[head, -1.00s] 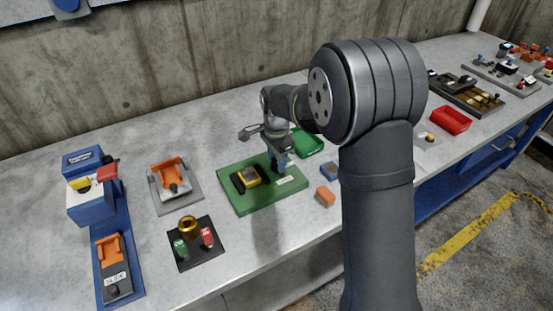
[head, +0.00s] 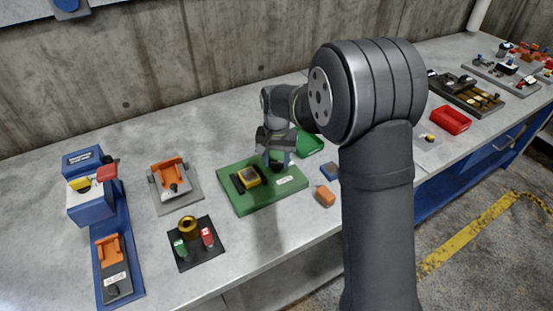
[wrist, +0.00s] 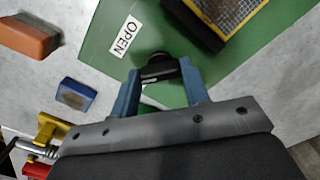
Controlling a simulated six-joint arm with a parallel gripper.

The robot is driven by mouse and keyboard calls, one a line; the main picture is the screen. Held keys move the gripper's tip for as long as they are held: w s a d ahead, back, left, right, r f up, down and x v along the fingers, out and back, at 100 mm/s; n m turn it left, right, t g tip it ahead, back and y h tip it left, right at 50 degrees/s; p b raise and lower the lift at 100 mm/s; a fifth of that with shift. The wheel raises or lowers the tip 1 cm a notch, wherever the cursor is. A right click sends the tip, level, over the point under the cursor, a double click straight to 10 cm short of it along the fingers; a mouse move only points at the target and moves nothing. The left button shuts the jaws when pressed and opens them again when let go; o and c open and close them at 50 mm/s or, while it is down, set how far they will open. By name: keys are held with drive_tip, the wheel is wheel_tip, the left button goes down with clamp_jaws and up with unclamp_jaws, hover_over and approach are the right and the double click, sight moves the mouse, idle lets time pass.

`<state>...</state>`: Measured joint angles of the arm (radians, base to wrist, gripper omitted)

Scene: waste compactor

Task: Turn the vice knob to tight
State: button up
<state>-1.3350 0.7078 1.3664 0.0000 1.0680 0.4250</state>
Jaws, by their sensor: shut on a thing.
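A green board (head: 232,197) lies on the bench in the head view and fills the upper middle of the wrist view. A black knob (wrist: 158,66) is on it, beside a white label (wrist: 127,36) that reads OPEN. My gripper (wrist: 160,74) is shut on the knob, with one blue finger on each side. In the head view my gripper (head: 277,161) points down over the board and hides most of the knob. A black vice with a yellow block (head: 248,178) is on the board to the left. The knob's turn angle cannot be told.
An orange block (head: 325,196) and a blue block (head: 329,172) lie right of the board. A green tray (head: 308,143) is behind my gripper. A black plate with coloured parts (head: 194,257) and an orange fixture (head: 171,178) stand left.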

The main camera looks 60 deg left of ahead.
sight(277, 161)
drive_tip(key=n, duration=0.3)
drive_tip(key=shift+n, duration=2.2)
drive_tip(key=shift+r, duration=0.1)
drive_tip(key=o, duration=1)
wheel_tip(277, 161, up, 17)
drive_tip(key=shift+r, duration=0.2)
drive_tip(key=shift+f, duration=0.1)
wheel_tip(277, 161, down, 17)
drive_tip(key=shift+f, duration=0.2)
